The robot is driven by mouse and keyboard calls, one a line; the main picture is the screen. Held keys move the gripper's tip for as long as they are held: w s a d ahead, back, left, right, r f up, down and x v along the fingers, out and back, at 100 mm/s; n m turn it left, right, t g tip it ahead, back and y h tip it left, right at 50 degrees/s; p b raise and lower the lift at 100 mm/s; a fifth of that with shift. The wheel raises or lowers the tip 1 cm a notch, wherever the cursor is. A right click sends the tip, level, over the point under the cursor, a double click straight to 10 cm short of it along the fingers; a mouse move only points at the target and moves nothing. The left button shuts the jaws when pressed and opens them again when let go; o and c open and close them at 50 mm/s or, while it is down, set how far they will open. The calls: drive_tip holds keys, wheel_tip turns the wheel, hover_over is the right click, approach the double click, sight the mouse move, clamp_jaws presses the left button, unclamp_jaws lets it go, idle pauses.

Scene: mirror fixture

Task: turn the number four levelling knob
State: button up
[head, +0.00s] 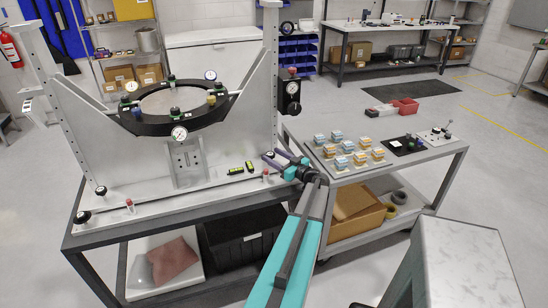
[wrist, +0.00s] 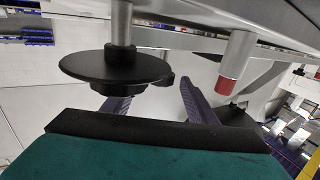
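The mirror fixture (head: 190,170) stands on a bench at left, with a round mirror (head: 172,101) in a black ring. Two black knobs (head: 101,190) (head: 82,216) show at its front left corner. In the wrist view a black disc-shaped knob (wrist: 115,66) on a metal shaft is close ahead, left of centre. I cannot read a number on any knob. My gripper (head: 274,156) is at the fixture's front right corner. Its two purple fingers also show in the wrist view (wrist: 155,98), apart and empty. The knob overlaps the left finger in view; contact cannot be told.
A red-tipped post (wrist: 228,80) is right of the fingers in the wrist view. A red-tipped pin (head: 265,175) stands near my gripper. Yellow-and-black pieces (head: 240,168) lie on the fixture base. A grey cart (head: 425,165) with small blocks is at right.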

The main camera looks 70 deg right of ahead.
drive_tip(key=shift+s, duration=0.1)
drive_tip(key=b+v, duration=0.3)
drive_tip(key=v, duration=1)
drive_tip(key=shift+s+a+b, duration=0.15)
drive_tip(key=shift+s+b, duration=0.15)
idle(0.4)
